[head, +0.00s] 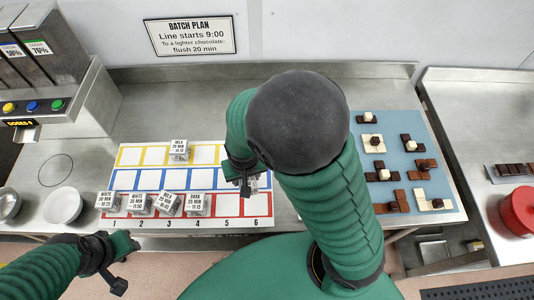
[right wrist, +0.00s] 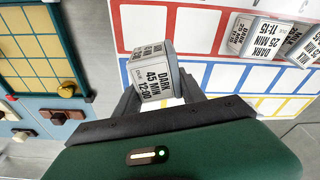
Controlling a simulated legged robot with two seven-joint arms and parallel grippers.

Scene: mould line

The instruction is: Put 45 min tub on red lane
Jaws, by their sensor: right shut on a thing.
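The 45 min tub (right wrist: 158,78), a small white block labelled DARK 45 MIN 12:00, is between the fingers of my right gripper (right wrist: 158,98). In the head view the right gripper (head: 246,186) is over the right end of the lane board, and the arm hides most of the tub. The red lane (head: 230,211) is the front row, with numbered cells 1 to 6. Tubs stand in cells 1 to 4; cells 5 and 6 look empty. I cannot tell whether the held tub touches the board. My left gripper (head: 127,266) is open and empty at the front left.
A DARK 25 MIN tub (head: 196,205) stands in cell 4, and a milk tub (head: 179,149) stands on the yellow lane. A blue tray of chocolates (head: 432,166) lies right of the board. A white bowl (head: 62,206) and the dispenser (head: 45,120) are at left.

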